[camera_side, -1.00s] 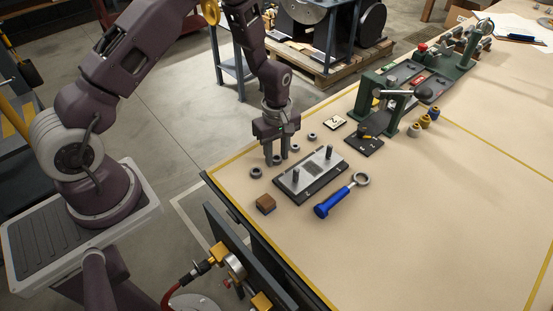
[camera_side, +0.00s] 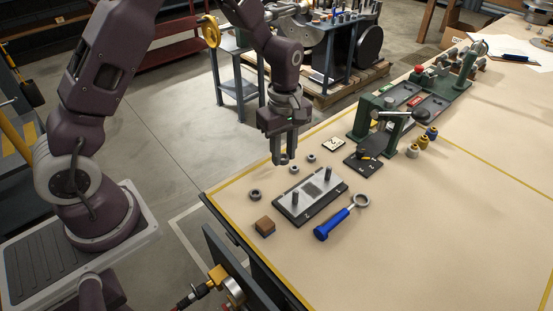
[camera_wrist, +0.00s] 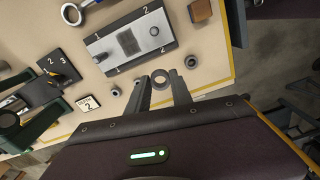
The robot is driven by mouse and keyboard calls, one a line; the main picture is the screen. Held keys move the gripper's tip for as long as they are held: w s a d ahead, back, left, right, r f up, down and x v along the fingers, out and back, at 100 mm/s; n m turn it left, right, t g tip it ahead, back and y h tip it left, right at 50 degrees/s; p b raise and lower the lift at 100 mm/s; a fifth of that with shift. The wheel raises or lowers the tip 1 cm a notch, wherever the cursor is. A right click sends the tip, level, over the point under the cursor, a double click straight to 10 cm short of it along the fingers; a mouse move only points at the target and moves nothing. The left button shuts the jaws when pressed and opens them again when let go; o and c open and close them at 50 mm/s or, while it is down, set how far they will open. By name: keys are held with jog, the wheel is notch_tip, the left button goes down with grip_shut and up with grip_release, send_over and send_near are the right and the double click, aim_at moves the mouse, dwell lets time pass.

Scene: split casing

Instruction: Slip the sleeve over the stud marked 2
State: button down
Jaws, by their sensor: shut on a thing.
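My gripper (camera_side: 285,158) is shut on a small grey ring-like sleeve, held between the fingertips above the table. The sleeve (camera_wrist: 160,78) shows between the fingers in the wrist view. A metal plate on a dark base (camera_side: 312,186) lies on the table, to the right of and below my gripper in the side view. It carries two upright studs. The stud at the end marked 2 (camera_wrist: 154,31) is nearer the wooden block; in the side view it is the left stud (camera_side: 295,198). The stud marked 1 (camera_side: 327,174) is at the other end. Both studs look bare.
Loose rings lie near the plate, at left (camera_side: 255,195), behind (camera_side: 294,169) and farther right (camera_side: 311,158). A wooden block (camera_side: 265,226) and a blue-handled ring tool (camera_side: 334,223) lie in front. A card (camera_side: 333,144) and a green fixture (camera_side: 372,118) stand behind. The right foreground is clear.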

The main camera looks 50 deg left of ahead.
jog(key=r, duration=0.2)
send_over(296, 191)
jog(key=shift+f, duration=0.1)
jog(key=shift+d+f, duration=0.1)
jog(key=shift+f, duration=2.5)
jog(key=shift+f, duration=0.1)
jog(key=shift+f, duration=2.35)
jog(key=c, duration=1.1)
grip_release()
jog(key=shift+o, duration=0.2)
notch_tip(296, 191, up, 10)
jog(key=shift+f, duration=0.25)
